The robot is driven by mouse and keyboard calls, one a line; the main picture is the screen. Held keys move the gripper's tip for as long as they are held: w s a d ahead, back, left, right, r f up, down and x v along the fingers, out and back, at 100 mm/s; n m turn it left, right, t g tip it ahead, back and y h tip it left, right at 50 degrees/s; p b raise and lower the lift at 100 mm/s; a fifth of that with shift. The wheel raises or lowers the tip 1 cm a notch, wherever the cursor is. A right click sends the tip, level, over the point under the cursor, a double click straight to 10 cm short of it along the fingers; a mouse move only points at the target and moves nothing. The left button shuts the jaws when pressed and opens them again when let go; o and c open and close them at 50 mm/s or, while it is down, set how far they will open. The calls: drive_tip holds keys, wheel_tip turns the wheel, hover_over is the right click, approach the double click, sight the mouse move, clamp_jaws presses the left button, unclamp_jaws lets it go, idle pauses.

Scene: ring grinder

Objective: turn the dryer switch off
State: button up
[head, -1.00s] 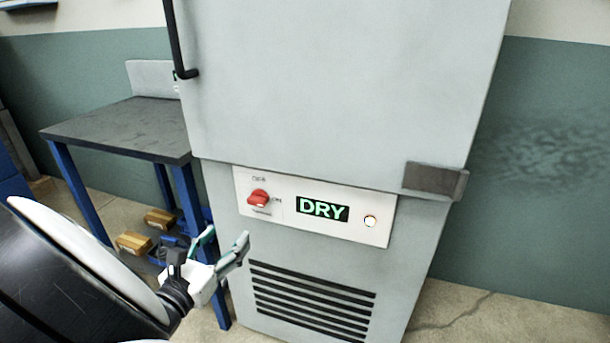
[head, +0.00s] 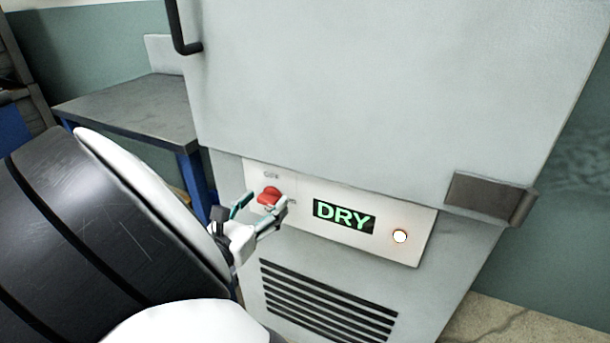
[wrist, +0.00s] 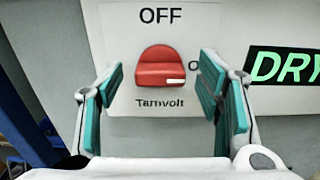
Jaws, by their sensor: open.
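The dryer switch is a red knob (head: 269,196) on the white panel of a grey dryer cabinet. In the wrist view the red knob (wrist: 161,68) has a white mark at its right side, pointing toward a partly hidden label that starts with "O". "OFF" is printed above it and "Tamvolt" below. My gripper (head: 262,208) is open in front of the knob. In the wrist view its teal-padded fingers (wrist: 160,95) stand apart, one to each side of the knob, and I see no contact. The green display (head: 344,215) reads "DRY".
A round lit lamp (head: 400,236) is right of the display. A dark latch block (head: 480,196) sticks out at the right, and a black handle (head: 182,30) at the upper left. Vent slots (head: 325,305) lie below. A blue-legged table (head: 135,108) stands left of the cabinet.

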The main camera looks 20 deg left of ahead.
drive_tip(key=shift+w, duration=0.3)
drive_tip(key=shift+c, duration=0.2)
drive_tip(key=c, duration=1.1)
